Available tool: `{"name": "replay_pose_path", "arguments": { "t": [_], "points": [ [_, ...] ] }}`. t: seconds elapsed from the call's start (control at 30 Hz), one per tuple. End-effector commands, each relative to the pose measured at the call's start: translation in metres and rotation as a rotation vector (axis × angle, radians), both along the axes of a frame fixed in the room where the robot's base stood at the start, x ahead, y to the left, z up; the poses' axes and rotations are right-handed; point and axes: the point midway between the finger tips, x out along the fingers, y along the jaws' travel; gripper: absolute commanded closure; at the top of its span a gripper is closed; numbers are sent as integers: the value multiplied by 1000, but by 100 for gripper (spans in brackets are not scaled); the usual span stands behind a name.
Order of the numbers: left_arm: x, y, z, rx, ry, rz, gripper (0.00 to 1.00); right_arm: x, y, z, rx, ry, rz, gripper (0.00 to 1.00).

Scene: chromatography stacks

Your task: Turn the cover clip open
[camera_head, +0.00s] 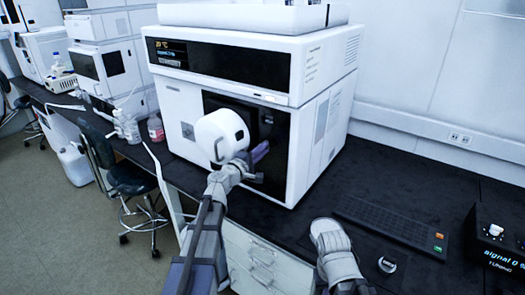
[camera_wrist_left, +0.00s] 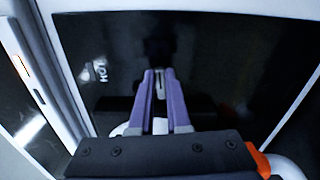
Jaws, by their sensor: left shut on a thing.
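My left gripper (camera_head: 260,153) is in front of the dark front panel (camera_head: 279,132) of a white chromatography unit. Its two purple fingers reach toward the panel and also show in the left wrist view (camera_wrist_left: 161,82). They are shut on a small greyish piece, the cover clip (camera_wrist_left: 160,88), with only a narrow strip of it showing between the fingertips. A dark block sits on the panel behind the fingertips. In the head view my wrist and fingers hide the clip. My right arm shows at the lower right, but its gripper does not.
The white unit (camera_head: 183,95) stands on a dark bench (camera_head: 290,225). A keyboard (camera_head: 392,222) and a small black box with a display (camera_head: 497,240) are at the right. Bottles (camera_head: 127,126) stand left of the unit. White drawers (camera_head: 258,258) are under the bench.

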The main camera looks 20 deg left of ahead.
Motion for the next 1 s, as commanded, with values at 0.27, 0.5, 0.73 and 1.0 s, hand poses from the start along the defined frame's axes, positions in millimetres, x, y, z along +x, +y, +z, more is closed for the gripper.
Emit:
{"name": "replay_pose_path", "arguments": {
  "t": [0.27, 0.5, 0.73, 1.0],
  "points": [
    [0, 0, -2, 90, -31, 0, 100, 0, 0, -2, 0, 0, 0, 100],
    [-1, 0, -2, 113, -40, -1, 100, 0, 0, -2, 0, 0, 0, 100],
    [-1, 0, -3, 115, -41, -1, 100, 0, 0, -2, 0, 0, 0, 100],
    [0, 0, -2, 113, -40, -1, 67, 0, 0, -2, 0, 0, 0, 100]
  ]
}}
